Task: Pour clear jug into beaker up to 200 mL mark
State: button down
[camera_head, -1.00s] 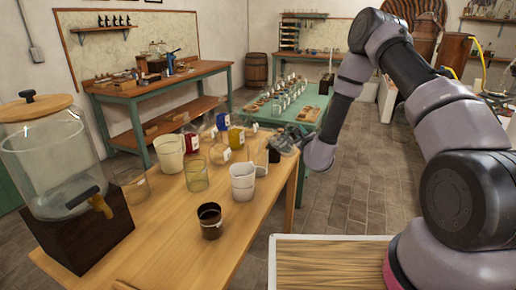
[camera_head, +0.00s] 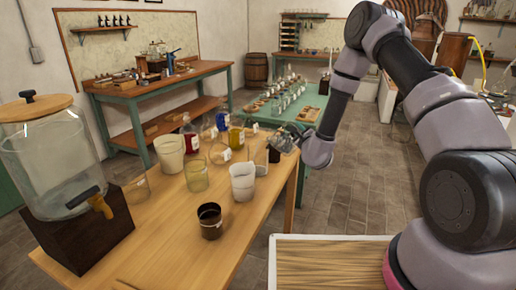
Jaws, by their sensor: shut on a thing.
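My gripper (camera_head: 287,139) is at the far right edge of the wooden table, small in view and partly hidden by my wrist. It is shut on what looks like the clear jug (camera_head: 262,157), a see-through vessel beside the fingers; its outline and fill are hard to make out. Several vessels stand to its left: a yellowish clear glass (camera_head: 196,175), a whitish translucent beaker (camera_head: 242,182) and a round clear glass (camera_head: 220,154). I cannot tell which of them is the task's beaker, and no 200 mL mark is readable.
A dark cup (camera_head: 210,221) stands nearest on the wooden table (camera_head: 165,250). A cream tub (camera_head: 169,153), red bottle (camera_head: 190,138) and blue bottle (camera_head: 222,121) stand behind. A large glass dispenser (camera_head: 50,160) is at left. The table's front is clear.

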jog(key=shift+s+a+r+n, duration=0.1)
jog(key=shift+a+r+n, duration=0.4)
jog(key=shift+r+n, duration=0.3)
jog(key=shift+s+a+r+n, duration=0.1)
jog(key=shift+a+r+n, duration=0.45)
jog(key=shift+r, duration=0.35)
dwell(2.2)
jog(key=shift+w+d+f+m, duration=0.1)
jog(key=shift+d+f+m, duration=0.45)
jog(key=shift+f, duration=0.2)
jog(key=shift+w+d+f+m, duration=0.1)
jog(key=shift+d+f+m, duration=0.3)
jog(key=shift+f+m, duration=0.35)
jog(key=shift+w+d+f+m, duration=0.1)
jog(key=shift+d+f+m, duration=0.45)
jog(key=shift+f, duration=0.25)
jog(key=d+f+m, duration=0.4)
jog(key=m, duration=0.3)
jog(key=shift+w+f+m, duration=0.4)
